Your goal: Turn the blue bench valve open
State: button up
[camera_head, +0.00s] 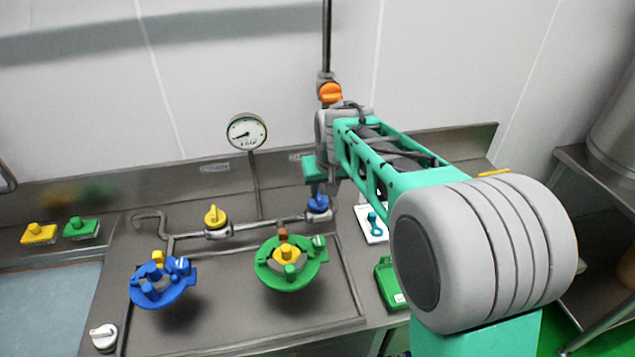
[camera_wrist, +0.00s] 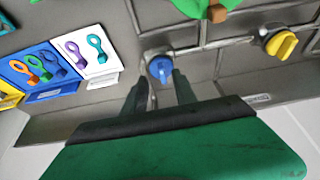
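The blue bench valve (camera_head: 318,204) is a small round knob with a raised grip bar, set on the grey pipe along the back of the steel bench. In the wrist view the valve (camera_wrist: 160,68) is straight ahead, and its bar looks roughly crosswise to the pipe. My gripper (camera_head: 322,187) is at the valve, pointing down. In the wrist view my gripper (camera_wrist: 160,76) is open, with one dark finger to each side of the knob and gaps showing. I cannot tell whether the fingertips reach down to the bar's height.
A yellow valve (camera_head: 215,216) sits left on the same pipe, and an orange valve (camera_head: 330,92) on the upright pipe. A gauge (camera_head: 246,131) stands between them.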

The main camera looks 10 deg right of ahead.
aim_at(318, 200)
jog(key=w+f, duration=0.2)
jog(key=w+f+p, duration=0.1)
jog(key=w+f, duration=0.1)
jog(key=f, duration=0.1)
jog(key=w+f+p, duration=0.1)
jog(key=w+f, duration=0.1)
jog(key=f, duration=0.1)
jog(key=shift+w, duration=0.3)
jog(key=shift+r, duration=0.1)
jog(key=shift+c, duration=0.2)
grip_shut()
